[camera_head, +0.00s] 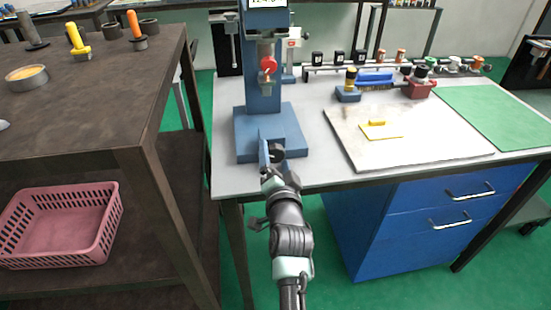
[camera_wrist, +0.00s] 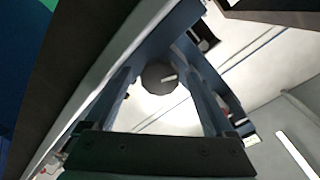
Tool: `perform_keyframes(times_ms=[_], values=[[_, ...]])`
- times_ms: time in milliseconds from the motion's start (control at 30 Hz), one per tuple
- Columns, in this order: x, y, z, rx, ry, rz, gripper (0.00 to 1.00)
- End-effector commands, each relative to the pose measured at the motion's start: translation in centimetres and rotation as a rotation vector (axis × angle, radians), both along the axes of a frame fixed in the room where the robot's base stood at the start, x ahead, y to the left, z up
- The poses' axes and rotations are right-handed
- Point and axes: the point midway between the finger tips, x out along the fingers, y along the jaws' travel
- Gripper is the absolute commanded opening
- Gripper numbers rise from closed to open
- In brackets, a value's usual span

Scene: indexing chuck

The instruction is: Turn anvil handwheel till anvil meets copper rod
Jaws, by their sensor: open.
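A blue bench stand (camera_head: 265,120) with a display at its top stands at the table's left side. A dark round wheel, apparently the anvil handwheel (camera_head: 278,153), is at the front of its base. In the wrist view the wheel (camera_wrist: 158,77) shows a pale mark and appears between the two fingers. My gripper (camera_head: 269,151) is open at the front of the base. I cannot tell whether its fingers touch the wheel. A red knob (camera_head: 267,65) is on the stand's upper part.
A fixture with a blue middle (camera_head: 375,78) and a pale board (camera_head: 440,140) with a yellow piece are to the right. A green mat (camera_head: 505,112) lies at the far right. A dark shelf unit (camera_head: 110,100) stands close on the left, with a pink basket (camera_head: 65,225) below.

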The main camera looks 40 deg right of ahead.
Motion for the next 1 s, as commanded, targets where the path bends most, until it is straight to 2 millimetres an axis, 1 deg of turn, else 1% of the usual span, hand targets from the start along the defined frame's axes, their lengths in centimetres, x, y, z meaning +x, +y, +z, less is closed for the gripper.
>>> perform_keyframes(times_ms=[167,267,500,800,1000], values=[[-0.3,0.3,0.1,-0.001,0.000,0.001,0.89],[-1.0,0.9,0.1,0.000,0.003,0.002,0.89],[-4.3,3.1,0.5,-0.003,0.005,0.005,0.89],[-8.3,5.7,0.5,-0.005,0.005,0.002,0.89],[-10.1,6.8,0.8,-0.003,0.002,-0.001,0.89]])
